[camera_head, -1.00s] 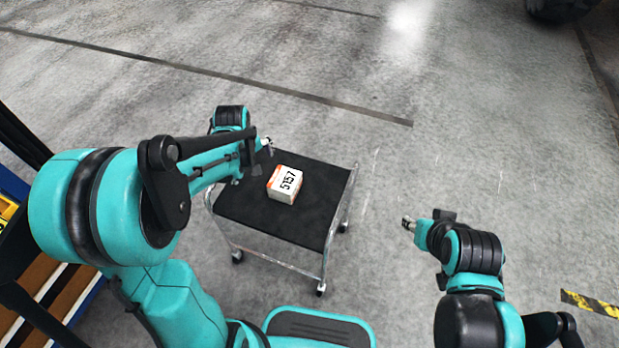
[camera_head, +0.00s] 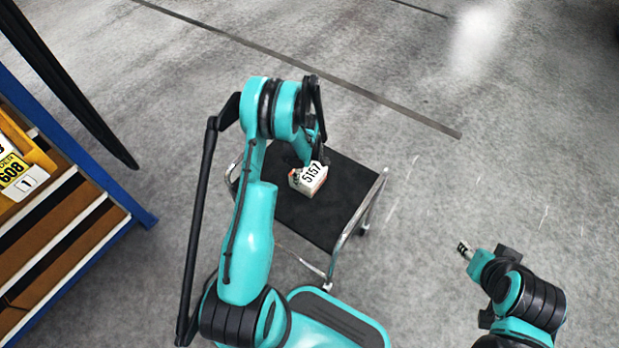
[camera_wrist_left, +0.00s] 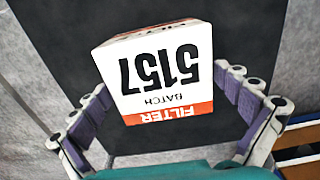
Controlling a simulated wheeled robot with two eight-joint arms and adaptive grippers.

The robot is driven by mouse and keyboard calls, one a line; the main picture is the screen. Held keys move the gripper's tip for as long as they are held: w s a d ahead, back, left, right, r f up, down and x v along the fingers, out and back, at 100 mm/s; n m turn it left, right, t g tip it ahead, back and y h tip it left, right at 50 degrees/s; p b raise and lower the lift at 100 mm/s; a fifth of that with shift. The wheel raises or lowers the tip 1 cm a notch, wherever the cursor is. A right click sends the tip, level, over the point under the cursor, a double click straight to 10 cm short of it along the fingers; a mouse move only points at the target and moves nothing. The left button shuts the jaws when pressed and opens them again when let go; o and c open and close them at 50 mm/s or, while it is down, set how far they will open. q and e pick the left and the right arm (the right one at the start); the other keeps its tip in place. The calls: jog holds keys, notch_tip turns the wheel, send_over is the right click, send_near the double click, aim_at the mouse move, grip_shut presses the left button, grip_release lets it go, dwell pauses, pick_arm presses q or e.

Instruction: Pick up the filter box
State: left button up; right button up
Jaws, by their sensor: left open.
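The filter box (camera_head: 309,180) is white with an orange-red band and the number 5157. It sits on the black top of a small metal-framed cart (camera_head: 318,226). The box also shows large in the left wrist view (camera_wrist_left: 158,75), with upside-down lettering reading FILTER and BATCH. My left gripper (camera_head: 315,162) is at the box, coming from above and partly hidden by its arm. In the left wrist view its purple-padded fingers (camera_wrist_left: 161,82) are spread on either side of the box, with gaps showing. My right gripper (camera_head: 464,249) is off to the right, away from the cart.
Open grey concrete floor lies behind and to the right.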

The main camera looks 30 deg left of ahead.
pick_arm(q)
notch_tip(320, 180, down, 4)
jog(key=shift+f+b, duration=0.1)
jog(key=shift+b, duration=0.8)
jog(key=shift+c, duration=0.9)
jog(key=c, duration=0.8)
